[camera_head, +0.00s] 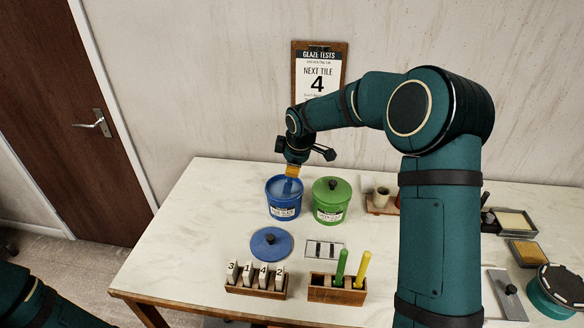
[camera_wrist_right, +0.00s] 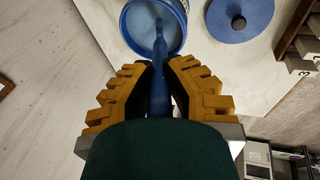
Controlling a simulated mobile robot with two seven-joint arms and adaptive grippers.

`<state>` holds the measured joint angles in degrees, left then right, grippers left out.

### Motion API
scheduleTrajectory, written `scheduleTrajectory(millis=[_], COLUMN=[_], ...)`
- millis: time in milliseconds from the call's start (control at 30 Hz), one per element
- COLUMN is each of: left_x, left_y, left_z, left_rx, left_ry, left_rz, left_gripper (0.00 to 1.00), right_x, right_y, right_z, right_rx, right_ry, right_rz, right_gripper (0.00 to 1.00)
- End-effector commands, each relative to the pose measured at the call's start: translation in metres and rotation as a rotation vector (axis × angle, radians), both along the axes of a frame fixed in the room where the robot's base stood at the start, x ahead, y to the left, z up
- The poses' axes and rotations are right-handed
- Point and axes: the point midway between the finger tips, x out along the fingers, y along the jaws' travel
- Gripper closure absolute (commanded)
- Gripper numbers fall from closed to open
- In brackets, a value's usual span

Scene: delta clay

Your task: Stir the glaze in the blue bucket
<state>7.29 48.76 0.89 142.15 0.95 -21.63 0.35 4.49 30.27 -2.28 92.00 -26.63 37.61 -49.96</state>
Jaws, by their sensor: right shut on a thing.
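The blue bucket (camera_head: 283,206) stands open near the back of the table; its rim (camera_wrist_right: 127,27) also shows in the right wrist view. My right gripper (camera_head: 291,171) is over the bucket, shut on a blue stirring stick (camera_wrist_right: 160,50). The stick points down, and its lower end is inside the bucket, in the blue glaze (camera_wrist_right: 145,14). The blue lid (camera_head: 271,245) lies flat on the table in front of the bucket. My left gripper is out of view; only part of that arm shows at bottom left.
A green lidded bucket (camera_head: 331,200) stands close to the right of the blue one. In front are a rack of numbered tiles (camera_head: 256,289) and a wooden holder (camera_head: 337,295) with green and yellow sticks. The table's left side is clear.

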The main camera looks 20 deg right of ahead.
Motion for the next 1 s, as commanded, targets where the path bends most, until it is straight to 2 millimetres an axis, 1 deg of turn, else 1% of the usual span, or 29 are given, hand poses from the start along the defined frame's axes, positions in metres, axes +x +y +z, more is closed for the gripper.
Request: scheduleTrajectory(millis=[33, 100, 500, 1000], left_x=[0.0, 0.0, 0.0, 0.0], left_y=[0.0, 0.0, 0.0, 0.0], left_z=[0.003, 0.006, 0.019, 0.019], left_rx=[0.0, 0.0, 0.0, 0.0], left_ry=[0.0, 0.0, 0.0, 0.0], left_rz=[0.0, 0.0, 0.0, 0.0], left_gripper=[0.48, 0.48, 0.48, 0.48], right_x=[-0.001, -0.003, -0.012, -0.013], right_y=[0.0, 0.0, 0.0, 0.0], right_z=[0.006, 0.011, 0.035, 0.035], right_rx=[0.0, 0.0, 0.0, 0.0], right_ry=[-0.001, -0.001, 0.0, 0.0], right_rz=[0.0, 0.0, 0.0, 0.0], right_gripper=[1.0, 1.0, 1.0, 1.0])
